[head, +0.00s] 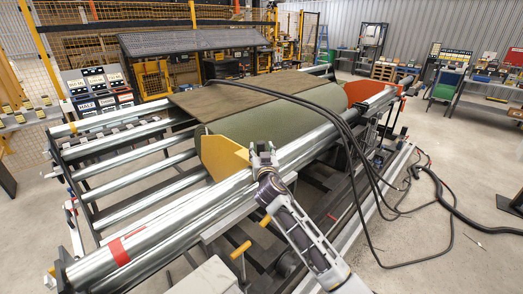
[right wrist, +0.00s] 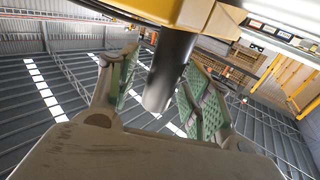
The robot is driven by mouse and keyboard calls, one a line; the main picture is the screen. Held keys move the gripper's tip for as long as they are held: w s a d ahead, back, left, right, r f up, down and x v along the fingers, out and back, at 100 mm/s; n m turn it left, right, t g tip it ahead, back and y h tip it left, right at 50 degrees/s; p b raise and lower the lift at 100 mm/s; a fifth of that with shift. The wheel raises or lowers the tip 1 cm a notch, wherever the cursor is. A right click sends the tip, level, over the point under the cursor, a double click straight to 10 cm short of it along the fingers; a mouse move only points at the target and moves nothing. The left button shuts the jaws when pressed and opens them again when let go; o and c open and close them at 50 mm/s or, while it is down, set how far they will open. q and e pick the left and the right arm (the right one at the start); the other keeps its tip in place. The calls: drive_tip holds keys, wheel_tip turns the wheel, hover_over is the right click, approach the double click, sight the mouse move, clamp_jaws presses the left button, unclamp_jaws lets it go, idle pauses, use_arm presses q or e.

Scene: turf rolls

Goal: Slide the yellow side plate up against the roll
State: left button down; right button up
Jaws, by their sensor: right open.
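The yellow side plate (head: 222,158) stands on the near side of the roller frame, at the near end of the green turf roll (head: 275,123). I cannot tell whether the plate touches the roll. My right gripper (head: 263,153) is at the plate's right edge, over the long steel rail. In the right wrist view my right gripper (right wrist: 160,85) is open, its green-padded fingers on either side of a dark round handle (right wrist: 172,68). The handle sticks out below a yellow part (right wrist: 150,10), which seems to be the plate. My left gripper is not in view.
An orange-red plate (head: 365,90) stands at the roll's far end. Black cables (head: 345,125) run over the roll and down to the floor at the right. Steel rollers (head: 140,160) lie left of the plate. A yellow-handled lever (head: 241,250) stands in front of the frame.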

drive_tip(key=shift+w, duration=0.25)
clamp_jaws()
idle(0.3)
